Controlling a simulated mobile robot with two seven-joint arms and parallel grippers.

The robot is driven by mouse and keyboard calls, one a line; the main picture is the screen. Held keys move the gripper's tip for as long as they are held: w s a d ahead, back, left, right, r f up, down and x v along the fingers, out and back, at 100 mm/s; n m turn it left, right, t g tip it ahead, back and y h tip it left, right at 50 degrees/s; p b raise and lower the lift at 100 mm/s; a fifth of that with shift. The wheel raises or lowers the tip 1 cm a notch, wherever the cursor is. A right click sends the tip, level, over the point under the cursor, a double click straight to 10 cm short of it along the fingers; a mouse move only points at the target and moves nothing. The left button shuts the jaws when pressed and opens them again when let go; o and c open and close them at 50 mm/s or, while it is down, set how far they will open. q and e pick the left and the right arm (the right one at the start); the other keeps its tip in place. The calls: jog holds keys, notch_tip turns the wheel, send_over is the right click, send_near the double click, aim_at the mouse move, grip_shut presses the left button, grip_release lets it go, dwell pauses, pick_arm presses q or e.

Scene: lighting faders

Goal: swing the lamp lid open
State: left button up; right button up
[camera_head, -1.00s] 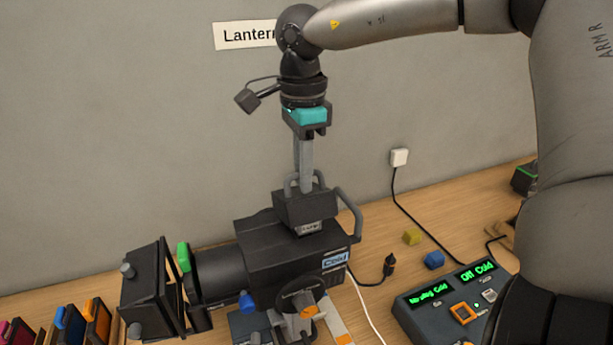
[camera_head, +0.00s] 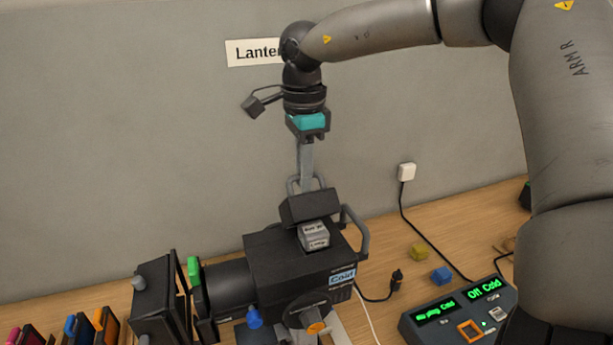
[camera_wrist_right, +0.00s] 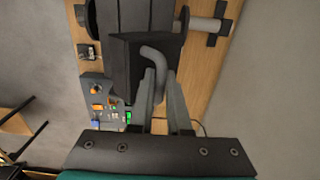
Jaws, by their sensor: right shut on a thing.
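The lantern (camera_head: 290,262) is a black lamp body labelled Cold, on the bench. Its black lid (camera_head: 308,206) sits tilted up at the back of the body's top. A pale grey block with writing (camera_head: 313,235) shows in the opening in front of the lid. My right gripper (camera_head: 304,183) reaches straight down from above and is shut on the lid's grey handle. In the right wrist view the bent handle (camera_wrist_right: 152,54) lies between the fingertips (camera_wrist_right: 162,85), above the lid (camera_wrist_right: 125,65). My left gripper is out of view.
A control box with green displays (camera_head: 455,312) stands at the right. A grey side handle (camera_head: 357,235) rises close right of the lid. Coloured filters (camera_head: 80,328) stand front left. The wall is behind.

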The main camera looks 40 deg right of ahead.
jog(key=shift+w+d+f+p, duration=0.15)
jog(key=shift+w+d, duration=0.1)
jog(key=shift+w, duration=0.45)
jog(key=shift+w+d+f+p, duration=0.1)
jog(key=shift+w+d+f, duration=0.1)
jog(key=shift+w, duration=0.45)
jog(key=shift+w+d+f+p, duration=0.15)
jog(key=shift+w+d, duration=0.1)
jog(key=shift+w, duration=0.55)
jog(key=shift+w+d+f, duration=0.15)
jog(key=shift+w+f, duration=0.1)
jog(key=shift+w, duration=0.25)
jog(key=shift+w+d+f, duration=0.15)
jog(key=shift+w+f, duration=0.1)
jog(key=shift+w, duration=0.25)
jog(key=o, duration=1.4)
jog(key=shift+o, duration=0.2)
jog(key=shift+f, duration=0.15)
jog(key=shift+s, duration=0.1)
